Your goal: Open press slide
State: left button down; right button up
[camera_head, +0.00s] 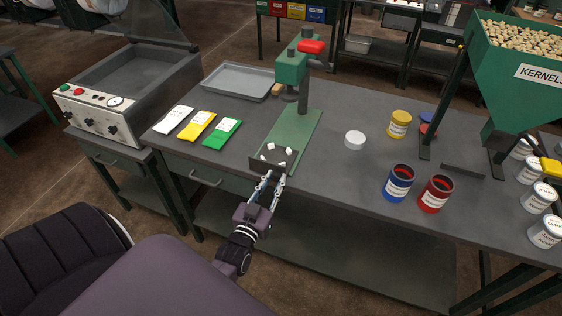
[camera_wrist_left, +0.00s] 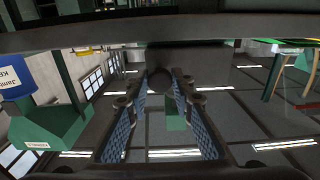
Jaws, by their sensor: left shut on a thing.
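The green press (camera_head: 290,128) stands on the dark workbench, with a red-topped head over its long green base. The dark press slide (camera_head: 288,162) is at the front end of the base, near the bench edge, with several small white pieces in it. My left gripper (camera_head: 269,179) is at the front of the slide, shut on its knob. In the left wrist view, the dark round knob (camera_wrist_left: 160,78) lies between the two blue-padded fingers. How far the slide is out is hard to tell. My right gripper is not in view.
White, yellow and green packets (camera_head: 222,133) and a grey tray (camera_head: 238,82) lie left of the press. A white round lid (camera_head: 355,140), blue can (camera_head: 398,184) and red can (camera_head: 436,194) stand to the right. A green kernel hopper (camera_head: 515,75) stands at far right.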

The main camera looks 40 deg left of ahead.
pick_arm(q)
jog(key=shift+s+d+r, duration=0.15)
jog(key=shift+s+r, duration=0.1)
jog(key=shift+s, duration=0.45)
jog(key=shift+w+f, duration=0.15)
jog(key=shift+f, duration=0.05)
jog(key=shift+w+f, duration=0.15)
jog(key=shift+w, duration=0.05)
jog(key=c, duration=2)
grip_release()
jog(key=shift+s, duration=0.15)
jog(key=shift+o, duration=1.7)
jog(key=v, duration=1.1)
jog(key=shift+s, duration=0.4)
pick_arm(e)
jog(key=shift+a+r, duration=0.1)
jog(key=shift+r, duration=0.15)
